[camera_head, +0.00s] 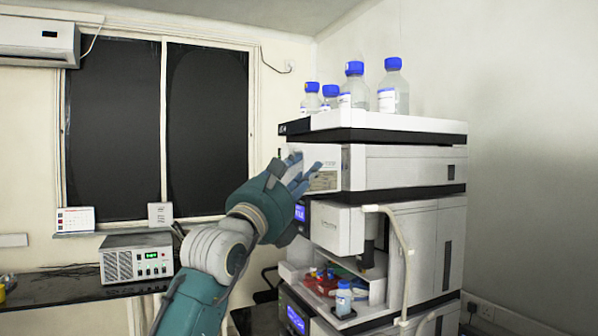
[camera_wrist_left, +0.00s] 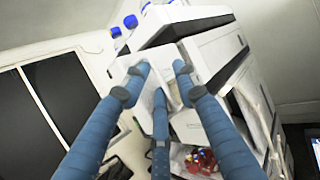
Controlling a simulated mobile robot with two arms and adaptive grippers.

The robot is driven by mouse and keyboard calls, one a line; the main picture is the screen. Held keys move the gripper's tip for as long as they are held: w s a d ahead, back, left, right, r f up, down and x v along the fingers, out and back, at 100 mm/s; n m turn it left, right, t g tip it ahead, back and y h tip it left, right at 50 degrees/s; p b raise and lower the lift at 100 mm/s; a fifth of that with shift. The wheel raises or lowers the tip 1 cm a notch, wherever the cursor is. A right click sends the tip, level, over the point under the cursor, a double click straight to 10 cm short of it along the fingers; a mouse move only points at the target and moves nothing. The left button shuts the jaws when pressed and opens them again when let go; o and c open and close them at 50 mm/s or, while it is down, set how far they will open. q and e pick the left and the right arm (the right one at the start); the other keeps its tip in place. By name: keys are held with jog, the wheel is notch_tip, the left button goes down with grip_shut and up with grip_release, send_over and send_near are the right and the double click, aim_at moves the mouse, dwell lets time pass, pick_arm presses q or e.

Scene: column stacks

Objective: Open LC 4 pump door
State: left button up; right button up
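The LC stack has a white pump module (camera_head: 405,168) as its upper unit, just under the black-edged top tray. Its white front door (camera_head: 331,160) faces left. My left gripper (camera_head: 301,172) is at this front, with its blue fingers spread against or just before the door. In the left wrist view, the three fingers (camera_wrist_left: 158,88) are apart, with the white door panel (camera_wrist_left: 152,56) beyond and between their tips. I cannot tell whether the tips touch it. A pale panel edge shows beside the fingers; whether the door is ajar is unclear. My right gripper is in no view.
Several blue-capped bottles (camera_head: 393,90) stand on the top tray (camera_head: 378,121). Lower modules with a hose (camera_head: 405,250) and a small bottle (camera_head: 343,299) lie below. A power supply (camera_head: 136,257) sits on the bench at left. Free air lies left of the stack.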

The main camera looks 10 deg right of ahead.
pick_arm(q)
jog(key=v, duration=1.2)
